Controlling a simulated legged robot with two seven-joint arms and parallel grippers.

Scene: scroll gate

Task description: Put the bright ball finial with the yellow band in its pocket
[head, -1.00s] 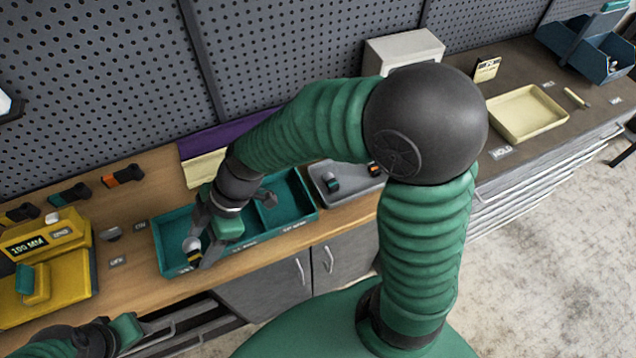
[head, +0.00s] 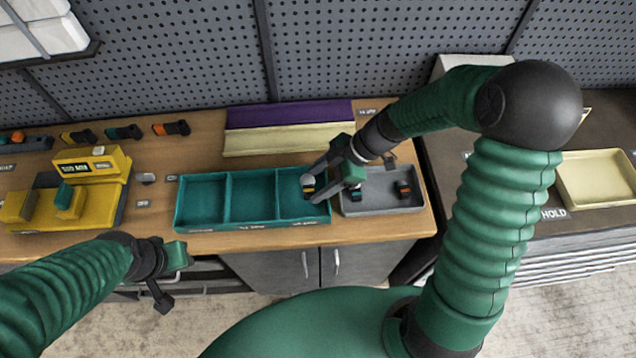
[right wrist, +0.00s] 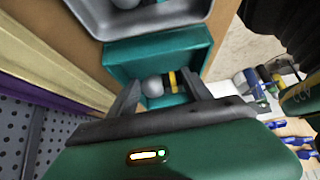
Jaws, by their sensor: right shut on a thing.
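The ball finial (head: 308,180), a bright silvery ball with a yellow band and dark parts, is between the fingers of my right gripper (head: 312,192). The gripper is shut on it at the right compartment of the teal three-part tray (head: 250,226). In the right wrist view the finial (right wrist: 153,88) lies sideways between both fingers, with the teal compartment wall (right wrist: 160,48) around it. I cannot tell whether it touches the tray floor. The left and middle compartments look empty. My left gripper (head: 185,258) hangs in front of the bench, its fingers unclear.
A grey tray (head: 380,206) with dark finials stands right of the teal tray. A yellow fixture (head: 95,165) with a display stands at left. Purple and cream strips (head: 288,140) lie behind. A cream tray (head: 598,178) sits at far right. Bench before the strips is clear.

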